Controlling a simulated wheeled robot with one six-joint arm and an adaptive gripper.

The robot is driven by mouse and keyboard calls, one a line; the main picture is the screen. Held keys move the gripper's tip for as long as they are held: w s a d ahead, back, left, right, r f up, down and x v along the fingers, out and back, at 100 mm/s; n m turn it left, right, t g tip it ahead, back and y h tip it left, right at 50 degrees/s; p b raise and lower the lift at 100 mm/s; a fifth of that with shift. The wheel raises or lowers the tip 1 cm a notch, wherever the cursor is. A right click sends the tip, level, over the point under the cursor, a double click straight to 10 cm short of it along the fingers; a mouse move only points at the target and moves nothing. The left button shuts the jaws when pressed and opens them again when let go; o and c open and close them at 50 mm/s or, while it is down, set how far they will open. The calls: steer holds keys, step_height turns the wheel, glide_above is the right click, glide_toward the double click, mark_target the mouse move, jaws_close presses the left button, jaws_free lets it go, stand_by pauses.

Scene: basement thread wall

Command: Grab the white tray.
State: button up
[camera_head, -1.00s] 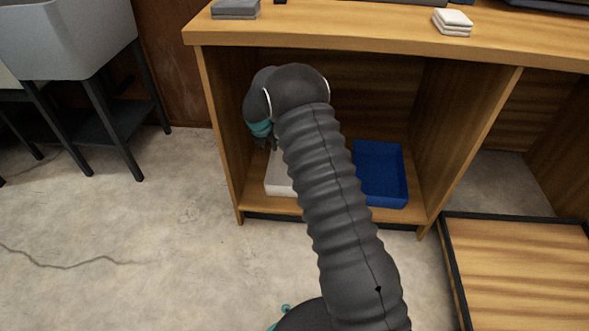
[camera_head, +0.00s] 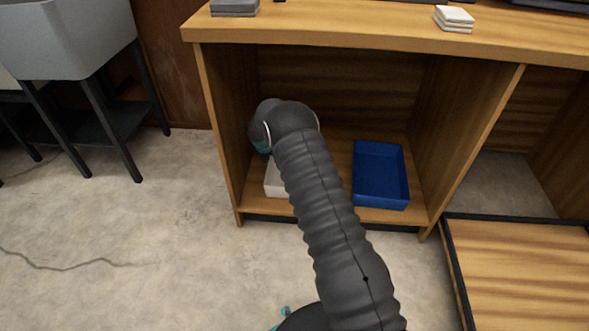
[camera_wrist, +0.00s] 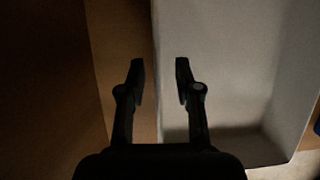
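The white tray (camera_head: 274,183) sits on the lower shelf of the wooden desk, on the left side. My arm covers much of it in the head view. In the wrist view the tray (camera_wrist: 235,60) fills the right half. My gripper (camera_wrist: 160,73) is open, its two fingers apart with nothing shut between them. The tray's left wall runs between the fingers in the picture: the left finger is over the wood outside, the right finger over the tray's inside. I cannot tell how far the fingertips are above the rim. The fingers are hidden in the head view.
A blue tray (camera_head: 380,176) lies on the same shelf to the right, with a gap between. The desk's side panel (camera_head: 222,130) stands close left of my wrist, and the desktop (camera_head: 350,37) is overhead. A low wooden platform (camera_head: 525,270) stands at the right.

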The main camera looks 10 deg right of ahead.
steer(key=shift+x, duration=1.9)
steer(key=shift+s+a, duration=0.1)
steer(key=shift+a, duration=0.05)
jaws_close()
